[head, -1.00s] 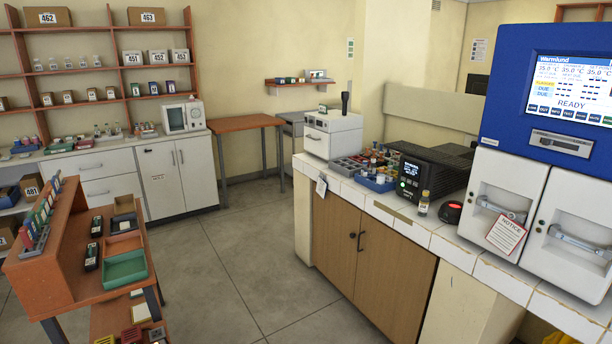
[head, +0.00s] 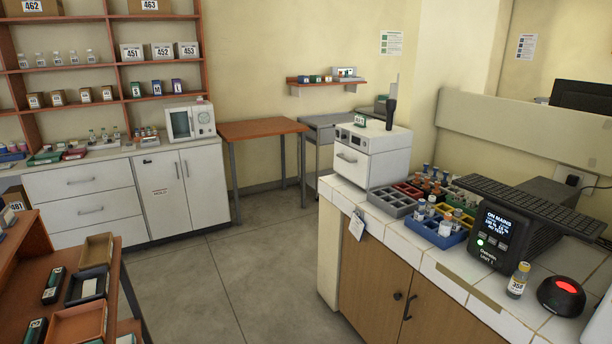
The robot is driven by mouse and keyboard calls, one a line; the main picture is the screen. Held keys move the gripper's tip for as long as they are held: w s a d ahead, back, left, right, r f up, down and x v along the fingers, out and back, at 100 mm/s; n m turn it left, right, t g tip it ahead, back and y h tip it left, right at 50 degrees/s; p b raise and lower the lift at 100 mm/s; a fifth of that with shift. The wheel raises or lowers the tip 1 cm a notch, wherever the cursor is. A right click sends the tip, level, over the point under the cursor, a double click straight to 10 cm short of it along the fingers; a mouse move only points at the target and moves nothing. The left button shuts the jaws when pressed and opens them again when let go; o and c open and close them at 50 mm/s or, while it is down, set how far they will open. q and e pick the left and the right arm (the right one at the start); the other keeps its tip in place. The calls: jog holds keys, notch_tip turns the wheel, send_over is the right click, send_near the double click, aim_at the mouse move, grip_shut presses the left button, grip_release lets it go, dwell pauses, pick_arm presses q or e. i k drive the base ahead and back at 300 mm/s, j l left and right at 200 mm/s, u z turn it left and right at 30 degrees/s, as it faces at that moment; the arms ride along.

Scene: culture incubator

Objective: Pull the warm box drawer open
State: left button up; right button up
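A white box-shaped unit (head: 385,155), which looks like the warm box, stands at the far end of the tiled counter (head: 405,232). Its front has a drawer with a small bar handle (head: 347,157), and the drawer looks shut. A small green label and a dark upright handle-like object (head: 391,114) are on its top. Neither of my grippers is in view.
Grey, red and yellow racks and a blue tray (head: 437,232) of vials sit in front of the unit. A black device (head: 502,240), a labelled vial (head: 518,280) and a red-topped button (head: 561,295) are nearer. Open floor (head: 225,280) lies left of the counter.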

aim_at(366, 160)
jog(key=i+z, duration=0.15)
jog(key=i, duration=0.35)
jog(key=i+j+z, duration=0.2)
jog(key=i, duration=0.3)
jog(key=i+j+z, duration=0.15)
jog(key=i, duration=0.35)
